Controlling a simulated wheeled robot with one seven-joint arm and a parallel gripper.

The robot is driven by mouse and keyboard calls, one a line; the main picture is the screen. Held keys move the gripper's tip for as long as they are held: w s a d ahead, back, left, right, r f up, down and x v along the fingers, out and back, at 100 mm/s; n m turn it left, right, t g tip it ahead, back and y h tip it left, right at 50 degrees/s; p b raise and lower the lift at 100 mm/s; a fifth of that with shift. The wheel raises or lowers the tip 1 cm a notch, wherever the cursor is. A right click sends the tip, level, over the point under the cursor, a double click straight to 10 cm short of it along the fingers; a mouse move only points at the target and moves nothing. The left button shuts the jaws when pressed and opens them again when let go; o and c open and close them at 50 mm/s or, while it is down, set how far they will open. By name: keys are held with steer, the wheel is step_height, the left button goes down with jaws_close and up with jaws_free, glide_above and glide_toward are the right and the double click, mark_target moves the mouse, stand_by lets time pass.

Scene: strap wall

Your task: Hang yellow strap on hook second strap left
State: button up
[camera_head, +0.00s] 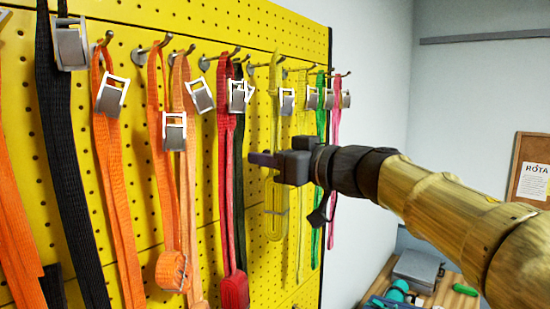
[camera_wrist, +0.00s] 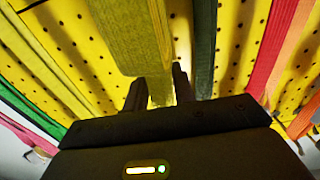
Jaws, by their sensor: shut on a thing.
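The yellow strap (camera_head: 275,205) hangs in front of the yellow pegboard, right of the red and dark green straps. Its upper loop lies close to a wall hook (camera_head: 254,65); I cannot tell whether it bears on that hook. My gripper (camera_head: 262,160) reaches in from the right and is shut on the strap at mid-height. In the wrist view the yellow strap (camera_wrist: 138,35) runs down between the two dark fingers (camera_wrist: 158,88). A metal buckle (camera_head: 287,101) is beside the upper part of the strap.
Orange straps (camera_head: 115,190), a black strap (camera_head: 62,140) and a red strap (camera_head: 226,180) hang to the left. Green (camera_head: 319,120) and pink (camera_head: 336,130) straps hang to the right, near the board's edge. A cluttered table (camera_head: 440,295) stands at lower right.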

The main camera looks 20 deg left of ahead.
steer(key=shift+w+a+f, duration=0.2)
steer(key=shift+a+f, duration=0.3)
steer(key=shift+f, duration=0.15)
stand_by(0.3)
steer(key=o, duration=1.1)
steer(key=shift+d, duration=0.1)
steer(key=b+v, duration=0.6)
steer(key=v, duration=1.1)
steer(key=shift+b, duration=0.3)
steer(key=shift+s+d, duration=0.1)
